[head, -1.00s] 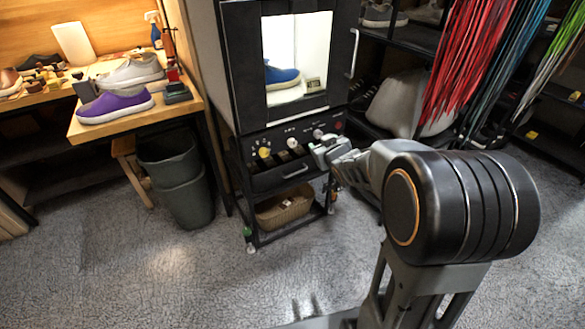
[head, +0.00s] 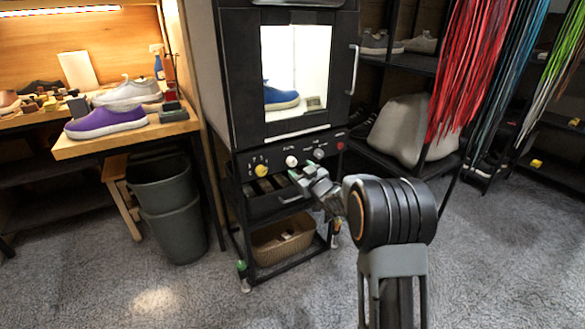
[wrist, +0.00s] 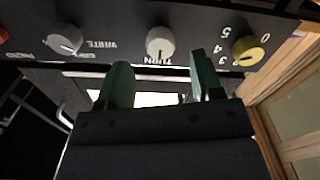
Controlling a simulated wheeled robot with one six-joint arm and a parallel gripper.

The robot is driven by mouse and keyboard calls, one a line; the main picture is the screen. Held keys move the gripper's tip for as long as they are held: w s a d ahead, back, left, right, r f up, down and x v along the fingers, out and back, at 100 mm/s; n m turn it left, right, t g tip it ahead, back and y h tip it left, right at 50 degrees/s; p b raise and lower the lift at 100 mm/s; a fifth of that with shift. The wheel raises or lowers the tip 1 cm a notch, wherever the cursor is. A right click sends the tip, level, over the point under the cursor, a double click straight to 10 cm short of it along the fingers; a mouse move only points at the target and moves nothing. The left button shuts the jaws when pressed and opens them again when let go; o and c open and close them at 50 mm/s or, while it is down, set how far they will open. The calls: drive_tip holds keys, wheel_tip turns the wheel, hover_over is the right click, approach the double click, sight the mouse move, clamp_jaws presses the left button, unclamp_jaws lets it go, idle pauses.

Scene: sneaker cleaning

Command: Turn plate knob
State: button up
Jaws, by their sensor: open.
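A row of knobs sits on the black panel below the lit cabinet (head: 228,80). The white middle knob (head: 291,161) has lettering by it that reads like TURN in the wrist view, where the knob (wrist: 160,42) lies just beyond and between my fingertips. A yellow knob (head: 262,171) with a number scale and a grey knob (head: 319,154) flank it. My gripper (head: 299,177) is open and empty, just below and in front of the white knob. Its two green fingers (wrist: 160,78) appear apart from the knob. A blue shoe (head: 280,95) stands inside the cabinet.
A red button (head: 340,146) is at the panel's right end. Below are a cart shelf with a wicker basket (head: 283,240) and a green-topped bottle (head: 242,272). Grey bins (head: 172,208) stand left. A bench with a purple shoe (head: 106,121) is further left.

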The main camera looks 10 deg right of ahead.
sight(294, 164)
drive_tip(key=shift+b+x, duration=0.5)
drive_tip(key=shift+x, duration=2.3)
drive_tip(key=c, duration=0.9)
